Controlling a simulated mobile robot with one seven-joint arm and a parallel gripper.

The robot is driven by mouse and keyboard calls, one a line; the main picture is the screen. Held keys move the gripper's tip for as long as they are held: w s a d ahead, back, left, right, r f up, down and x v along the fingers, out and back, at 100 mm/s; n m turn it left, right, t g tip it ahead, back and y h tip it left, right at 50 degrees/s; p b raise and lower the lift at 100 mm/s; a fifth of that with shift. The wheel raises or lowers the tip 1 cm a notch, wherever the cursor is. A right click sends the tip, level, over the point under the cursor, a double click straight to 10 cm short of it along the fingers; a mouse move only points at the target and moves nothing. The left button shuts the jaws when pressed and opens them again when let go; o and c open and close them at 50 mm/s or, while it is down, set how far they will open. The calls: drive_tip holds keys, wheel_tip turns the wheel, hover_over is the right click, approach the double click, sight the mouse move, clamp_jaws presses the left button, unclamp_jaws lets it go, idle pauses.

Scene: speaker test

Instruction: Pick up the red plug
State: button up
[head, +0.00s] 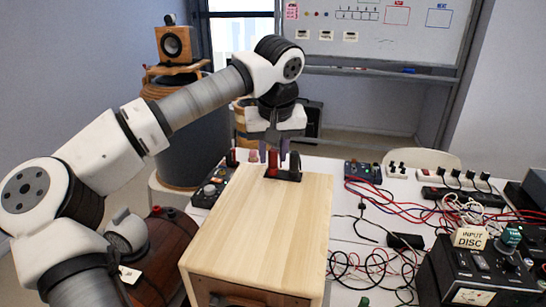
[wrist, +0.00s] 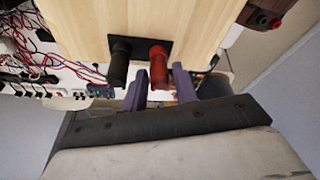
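The red plug (head: 272,161) stands upright in a small black plate (head: 283,176) on top of the light wooden box, near its far edge. A black plug (head: 295,163) stands right beside it. My gripper (head: 277,148) is above the plate, pointing down. In the wrist view, the red plug (wrist: 159,66) appears between my two purple fingers (wrist: 159,78), with gaps on both sides. The fingers are apart and hold nothing. The black plug (wrist: 119,62) lies outside the left finger. How deep the fingers reach around the red plug is unclear.
A white table (head: 345,215) with cables and an "INPUT DISC" device (head: 470,238) is at right. A small black device (head: 211,190) stands left of the box. A speaker (head: 175,45) is behind at left.

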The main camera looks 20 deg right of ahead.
sight(273, 150)
drive_tip(key=shift+c, duration=0.4)
clamp_jaws()
wheel_tip(273, 150, up, 20)
drive_tip(key=p, duration=0.2)
drive_tip(key=shift+f, duration=0.15)
idle(0.4)
